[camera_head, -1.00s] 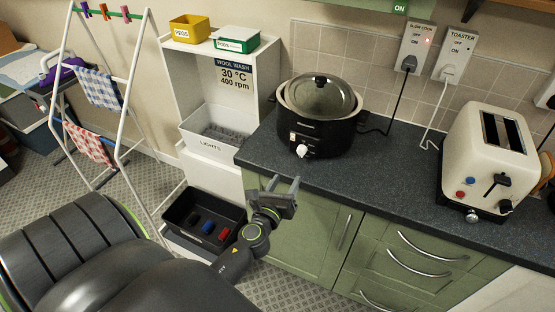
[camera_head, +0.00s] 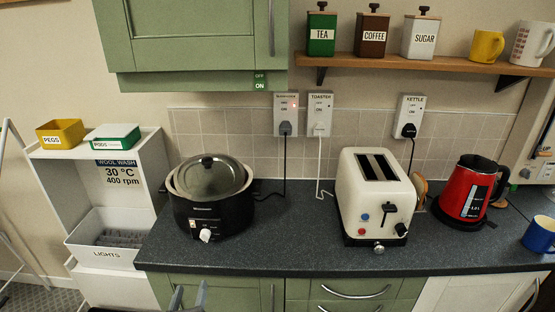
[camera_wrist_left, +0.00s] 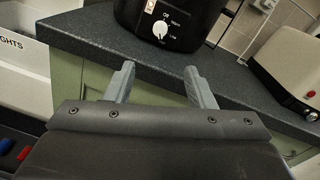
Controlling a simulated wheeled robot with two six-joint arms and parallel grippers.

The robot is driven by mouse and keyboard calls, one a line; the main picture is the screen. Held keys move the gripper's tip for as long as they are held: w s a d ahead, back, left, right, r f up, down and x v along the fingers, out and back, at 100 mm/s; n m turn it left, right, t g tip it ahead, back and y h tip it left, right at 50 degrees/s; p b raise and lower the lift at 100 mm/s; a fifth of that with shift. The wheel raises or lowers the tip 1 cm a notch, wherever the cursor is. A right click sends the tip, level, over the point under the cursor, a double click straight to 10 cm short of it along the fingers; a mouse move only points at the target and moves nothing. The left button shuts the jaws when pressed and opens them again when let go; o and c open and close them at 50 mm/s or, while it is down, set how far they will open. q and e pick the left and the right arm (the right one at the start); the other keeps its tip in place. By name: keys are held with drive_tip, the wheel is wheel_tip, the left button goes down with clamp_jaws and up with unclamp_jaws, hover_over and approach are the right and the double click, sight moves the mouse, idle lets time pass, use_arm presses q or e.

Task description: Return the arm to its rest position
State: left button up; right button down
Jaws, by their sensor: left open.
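My left gripper (camera_head: 188,296) shows at the bottom edge of the head view, in front of the green cabinet below the counter edge. Only its two finger tips are visible there; the rest of the arm is out of frame. In the left wrist view the gripper (camera_wrist_left: 160,85) has its two grey fingers apart with nothing between them. It points at the counter edge, below the black slow cooker (camera_wrist_left: 165,22). My right gripper is in neither view.
The dark counter (camera_head: 290,240) carries the slow cooker (camera_head: 212,215), a cream toaster (camera_head: 362,205) and a red kettle (camera_head: 466,190). A blue mug (camera_head: 538,235) stands at the right. A white shelf unit with a LIGHTS bin (camera_head: 105,253) stands left. A shelf (camera_head: 440,64) holds canisters and mugs.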

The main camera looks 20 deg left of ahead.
use_arm(q)
drive_tip(key=s+f+n+g+h, duration=0.1)
drive_tip(key=s+f+n+g, duration=0.3)
drive_tip(key=f, duration=0.6)
drive_tip(key=s+f+n+g+b, duration=0.1)
drive_tip(key=s+f+n, duration=0.3)
drive_tip(key=f, duration=0.6)
drive_tip(key=s+f+n+g+h, duration=0.1)
drive_tip(key=s+f+n+g, duration=0.2)
drive_tip(key=f+n, duration=0.5)
drive_tip(key=s+d+f+n+g+h, duration=0.1)
drive_tip(key=s+f+n+g, duration=0.3)
drive_tip(key=s+f, duration=0.5)
drive_tip(key=s+d+f+n+g, duration=0.1)
drive_tip(key=s+f+n+g, duration=0.2)
drive_tip(key=s+f+n, duration=0.6)
drive_tip(key=s, duration=0.7)
drive_tip(key=shift+s+f+n+g+h+b, duration=0.25)
drive_tip(key=shift+f+n+g+h+b, duration=0.05)
drive_tip(key=shift+g+h+b, duration=0.1)
